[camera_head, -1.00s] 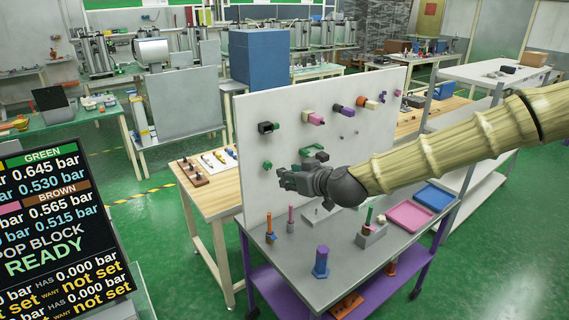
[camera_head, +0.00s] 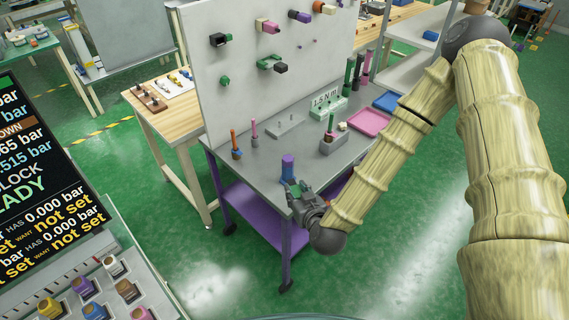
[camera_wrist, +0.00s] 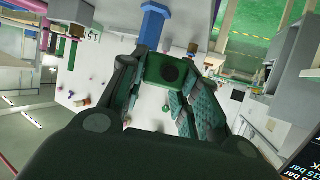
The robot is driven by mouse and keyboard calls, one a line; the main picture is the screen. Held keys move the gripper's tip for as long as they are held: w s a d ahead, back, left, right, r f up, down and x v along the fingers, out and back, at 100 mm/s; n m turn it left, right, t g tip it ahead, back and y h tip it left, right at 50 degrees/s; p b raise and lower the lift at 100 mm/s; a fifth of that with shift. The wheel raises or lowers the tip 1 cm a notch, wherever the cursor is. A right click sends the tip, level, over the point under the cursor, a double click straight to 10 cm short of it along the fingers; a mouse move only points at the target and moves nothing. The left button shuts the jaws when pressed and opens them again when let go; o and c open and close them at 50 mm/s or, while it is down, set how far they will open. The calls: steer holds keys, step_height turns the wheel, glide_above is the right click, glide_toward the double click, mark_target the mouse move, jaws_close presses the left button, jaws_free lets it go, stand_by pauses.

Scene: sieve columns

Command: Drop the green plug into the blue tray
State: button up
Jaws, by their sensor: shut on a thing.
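My gripper (camera_head: 300,192) is at the near edge of the grey table, just in front of the upright blue post (camera_head: 288,167). In the wrist view the fingers of my gripper (camera_wrist: 160,95) are closed on a green block-shaped plug (camera_wrist: 164,70) with a dark round hole in its face. The blue post (camera_wrist: 152,22) shows beyond it there; I cannot tell whether they touch. The blue tray (camera_head: 386,102) lies flat at the far right of the table, behind the pink tray, and its inside looks empty. My arm passes close to its right side in the head view.
The pink tray (camera_head: 370,122), a grey holder (camera_head: 334,143), a pale green "1.5 Nm" box (camera_head: 327,105) and upright coloured tools stand on the table. A white panel (camera_head: 235,110) with coloured fittings rises along the back. A screen (camera_head: 40,170) is at the left.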

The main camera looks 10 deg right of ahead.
steer(key=s+d+f+m+h, duration=0.1)
steer(key=s+d+f, duration=0.2)
steer(key=f, duration=0.5)
steer(key=shift+s+f+h, duration=0.3)
steer(key=shift+s, duration=0.55)
